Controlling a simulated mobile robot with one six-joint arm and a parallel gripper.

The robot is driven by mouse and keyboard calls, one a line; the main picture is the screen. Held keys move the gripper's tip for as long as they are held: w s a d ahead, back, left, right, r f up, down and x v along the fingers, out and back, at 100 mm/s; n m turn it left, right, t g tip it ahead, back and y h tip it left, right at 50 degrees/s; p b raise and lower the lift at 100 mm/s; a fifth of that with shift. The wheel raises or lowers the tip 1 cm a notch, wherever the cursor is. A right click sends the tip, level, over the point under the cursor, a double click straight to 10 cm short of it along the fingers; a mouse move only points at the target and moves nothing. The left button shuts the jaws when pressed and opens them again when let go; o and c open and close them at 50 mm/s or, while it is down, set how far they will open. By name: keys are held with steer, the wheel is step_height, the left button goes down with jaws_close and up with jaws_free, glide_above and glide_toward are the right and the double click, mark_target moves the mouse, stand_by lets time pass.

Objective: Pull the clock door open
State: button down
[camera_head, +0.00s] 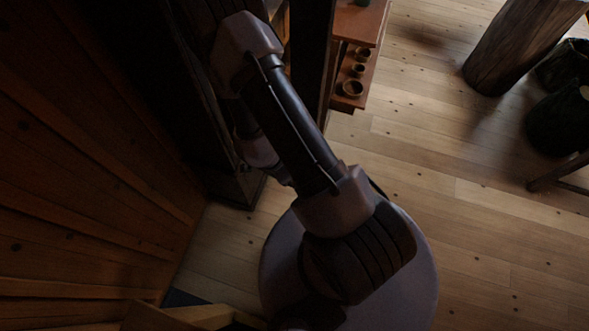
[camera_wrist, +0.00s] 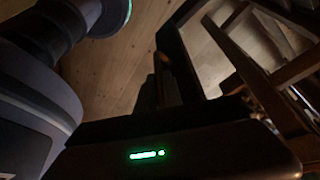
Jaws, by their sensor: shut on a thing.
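The clock is a tall dark case (camera_head: 238,188) at the upper left of the head view, mostly in shadow and partly behind my arm. Its door looks to be the dark upright panel (camera_head: 313,55) standing out to the right of my arm. In the wrist view a dark door frame (camera_wrist: 181,55) runs down to my gripper (camera_wrist: 166,80). My gripper is shut on the door, but the exact point of contact is too dark to see. In the head view the gripper is hidden behind my arm.
A reddish wooden shelf unit (camera_head: 366,60) with several small round bowls stands just right of the door panel. A plank wall (camera_head: 80,190) closes off the left. A log-like post (camera_head: 508,50) and dark containers stand far right. The plank floor (camera_head: 450,150) between is clear.

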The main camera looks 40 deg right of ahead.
steer(key=shift+s+f, duration=0.1)
steer(key=shift+s, duration=0.05)
steer(key=c, duration=1.5)
jaws_free()
steer(key=p+v, duration=1)
steer(key=v, duration=0.7)
steer(key=shift+r+p, duration=0.3)
steer(key=shift+p, duration=0.05)
steer(key=shift+w, duration=0.2)
